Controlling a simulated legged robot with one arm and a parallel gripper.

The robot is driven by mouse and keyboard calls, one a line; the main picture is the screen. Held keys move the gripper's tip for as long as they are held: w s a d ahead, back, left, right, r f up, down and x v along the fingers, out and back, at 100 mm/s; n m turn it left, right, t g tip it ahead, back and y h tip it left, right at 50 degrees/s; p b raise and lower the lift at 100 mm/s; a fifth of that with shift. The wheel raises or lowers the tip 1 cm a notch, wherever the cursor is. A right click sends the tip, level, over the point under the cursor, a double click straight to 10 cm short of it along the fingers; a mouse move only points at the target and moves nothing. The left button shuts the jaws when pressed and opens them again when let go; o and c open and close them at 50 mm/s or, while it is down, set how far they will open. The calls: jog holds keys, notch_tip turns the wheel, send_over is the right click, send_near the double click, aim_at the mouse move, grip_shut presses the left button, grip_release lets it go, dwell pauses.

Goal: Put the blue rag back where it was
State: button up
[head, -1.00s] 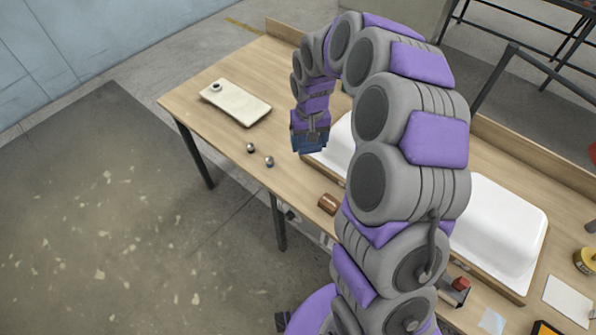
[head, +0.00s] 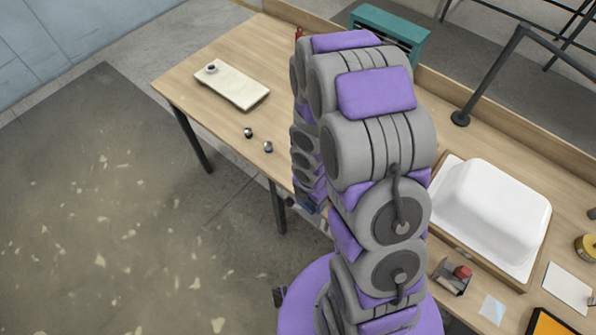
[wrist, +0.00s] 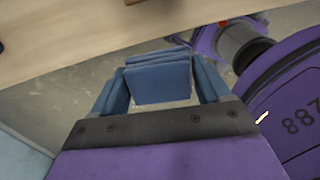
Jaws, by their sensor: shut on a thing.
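The blue rag (wrist: 160,84) shows in the wrist view as a folded blue block between the two blue fingers of my gripper (wrist: 160,72). My gripper is shut on it. In the head view my gripper (head: 308,206) is low at the front edge of the table, mostly hidden behind my arm; the rag cannot be told apart from the fingers there. In the wrist view floor shows beneath the rag and the table edge (wrist: 110,55) lies beyond it, so the rag hangs clear of the tabletop.
A white tub shell (head: 490,205) stands in a wooden frame on the table (head: 200,110). A cream slab (head: 232,86) and two small metal knobs (head: 248,132) lie at left. A teal box (head: 390,32) is at the back. A red-topped block (head: 455,276) stands near the front edge.

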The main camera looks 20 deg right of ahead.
jog(key=shift+s+f+n, duration=0.2)
jog(key=shift+s+n, duration=0.2)
jog(key=w, duration=0.5)
jog(key=w+f+b, duration=0.1)
jog(key=w, duration=0.4)
jog(key=w+b, duration=0.1)
jog(key=w, duration=0.4)
jog(key=shift+w+d+f, duration=0.3)
jog(key=shift+f+b, duration=0.5)
jog(key=shift+f, duration=1.35)
jog(key=shift+r, duration=0.1)
jog(key=o, duration=1)
jog(key=shift+r, duration=0.1)
